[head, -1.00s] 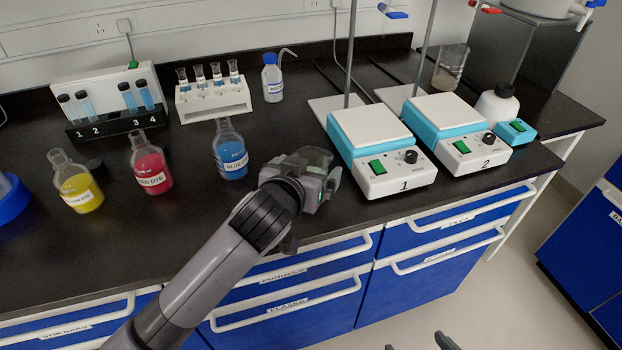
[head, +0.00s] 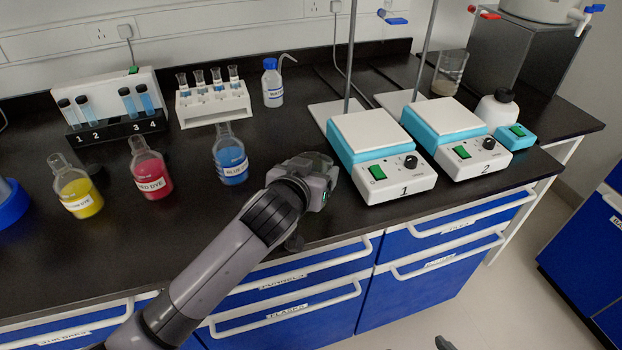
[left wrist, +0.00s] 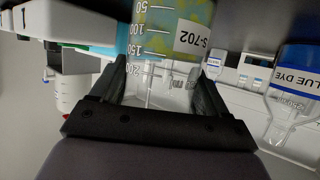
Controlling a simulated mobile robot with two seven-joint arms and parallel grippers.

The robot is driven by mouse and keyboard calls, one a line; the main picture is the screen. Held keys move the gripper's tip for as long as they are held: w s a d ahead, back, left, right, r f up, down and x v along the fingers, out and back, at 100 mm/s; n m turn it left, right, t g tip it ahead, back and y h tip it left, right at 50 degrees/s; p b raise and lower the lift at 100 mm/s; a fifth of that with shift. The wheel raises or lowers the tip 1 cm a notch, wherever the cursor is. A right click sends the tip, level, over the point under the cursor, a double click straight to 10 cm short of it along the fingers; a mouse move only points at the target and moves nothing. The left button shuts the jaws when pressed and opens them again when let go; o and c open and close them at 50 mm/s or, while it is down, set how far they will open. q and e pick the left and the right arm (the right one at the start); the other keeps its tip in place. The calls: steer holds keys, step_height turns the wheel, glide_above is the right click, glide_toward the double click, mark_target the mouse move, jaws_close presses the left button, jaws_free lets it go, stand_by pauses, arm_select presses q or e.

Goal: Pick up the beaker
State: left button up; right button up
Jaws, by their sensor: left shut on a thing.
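A clear beaker (left wrist: 163,35) with volume marks and a white "S-702" label fills the middle of the left wrist view. Mottled yellow and blue-green shows through it. My left gripper (left wrist: 162,85) is shut on it, with one black finger on each side. In the head view my left gripper (head: 322,172) is over the front of the bench, left of hotplate 1, and mostly hides the beaker. Another glass beaker (head: 449,72) with pale contents stands at the back right. A dark tip at the bottom edge, perhaps of my right gripper (head: 445,343), barely shows.
Hotplate 1 (head: 392,178) is close right of the left gripper, with hotplate 2 (head: 475,158) beyond. Blue (head: 231,160), red (head: 149,172) and yellow (head: 76,190) dye bottles stand to the left. A white rack (head: 213,106) and wash bottle (head: 272,85) are behind.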

arm_select(q)
steer(key=shift+r, duration=0.2)
step_height(320, 180, up, 20)
steer(key=p, duration=0.1)
steer(key=shift+f, duration=0.2)
stand_by(0.9)
steer(key=shift+r, duration=0.1)
stand_by(0.5)
steer(key=shift+a, duration=0.15)
